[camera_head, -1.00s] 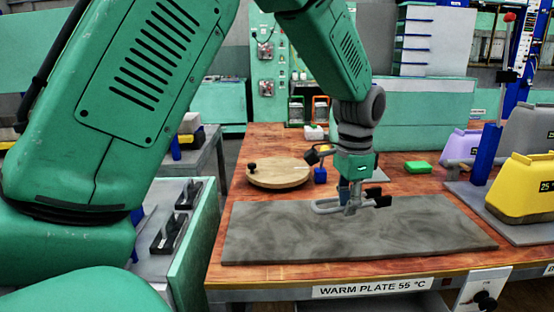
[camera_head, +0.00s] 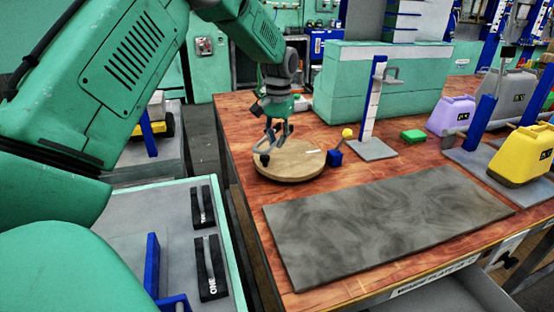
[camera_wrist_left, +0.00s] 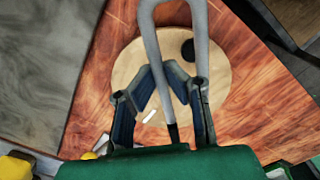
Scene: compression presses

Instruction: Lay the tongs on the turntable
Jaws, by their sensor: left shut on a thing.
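My left gripper (camera_head: 277,133) is over the back left part of the turntable. It is shut on the grey, U-shaped tongs (camera_wrist_left: 151,42), whose bend points away from the wrist. In the head view the tongs look small and partly mixed with the dark fingers. I cannot tell whether they touch the disc. My right gripper is not in view.
A grey warm plate (camera_head: 385,220) lies along the table's front. Yellow (camera_head: 522,155) and purple (camera_head: 452,114) containers stand farther right.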

